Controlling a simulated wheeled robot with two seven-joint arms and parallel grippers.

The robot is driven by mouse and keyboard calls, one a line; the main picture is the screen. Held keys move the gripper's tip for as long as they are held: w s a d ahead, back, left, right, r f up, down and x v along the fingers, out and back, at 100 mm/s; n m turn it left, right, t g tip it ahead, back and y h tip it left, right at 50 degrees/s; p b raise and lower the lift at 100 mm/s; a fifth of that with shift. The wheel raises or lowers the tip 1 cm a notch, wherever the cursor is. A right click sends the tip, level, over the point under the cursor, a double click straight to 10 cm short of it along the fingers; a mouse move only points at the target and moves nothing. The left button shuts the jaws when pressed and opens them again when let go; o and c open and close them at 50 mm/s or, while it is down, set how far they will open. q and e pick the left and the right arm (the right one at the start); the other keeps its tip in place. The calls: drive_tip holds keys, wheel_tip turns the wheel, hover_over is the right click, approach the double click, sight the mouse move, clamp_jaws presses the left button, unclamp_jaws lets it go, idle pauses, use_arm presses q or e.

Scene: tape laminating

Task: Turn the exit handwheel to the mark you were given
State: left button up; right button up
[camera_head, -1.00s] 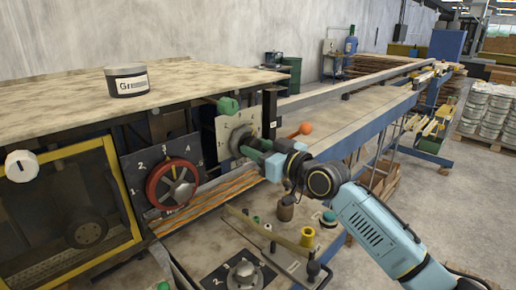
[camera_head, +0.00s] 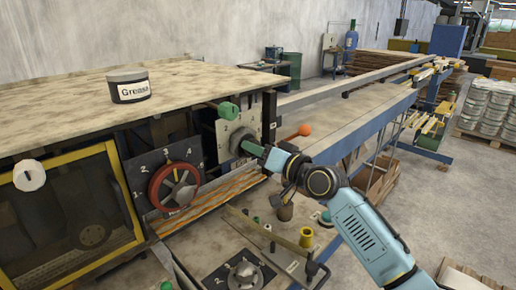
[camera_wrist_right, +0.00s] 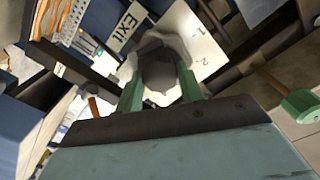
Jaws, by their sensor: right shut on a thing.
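The exit handwheel (camera_head: 237,142) is a dark grey wheel or hub on a pale numbered plate (camera_head: 222,128) at the machine's end. In the right wrist view the handwheel (camera_wrist_right: 160,68) sits before the plate (camera_wrist_right: 202,45), beside an EXIT label (camera_wrist_right: 125,27); marks 1 and 2 show. My right gripper (camera_head: 249,147) reaches it from the right. Its green fingers are shut on the handwheel's grey middle, one on each side, in the wrist view (camera_wrist_right: 158,86). The fingers hide part of the wheel, and I cannot tell which mark it points to. My left gripper is not in view.
A red handwheel (camera_head: 153,190) on a dark dial marked 1 to 4 is to the left. A green knob (camera_head: 228,111) and an orange knob (camera_head: 305,130) stand close to my right gripper. A grease tin (camera_head: 129,88) sits on the machine top. A bench with small fittings lies below.

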drive_tip(key=shift+f, duration=0.1)
idle(0.4)
drive_tip(key=o, duration=1)
drive_tip(key=shift+s, duration=0.1)
drive_tip(key=b+v, duration=0.2)
drive_tip(key=v, duration=1.1)
drive_tip(key=shift+s+d, duration=0.1)
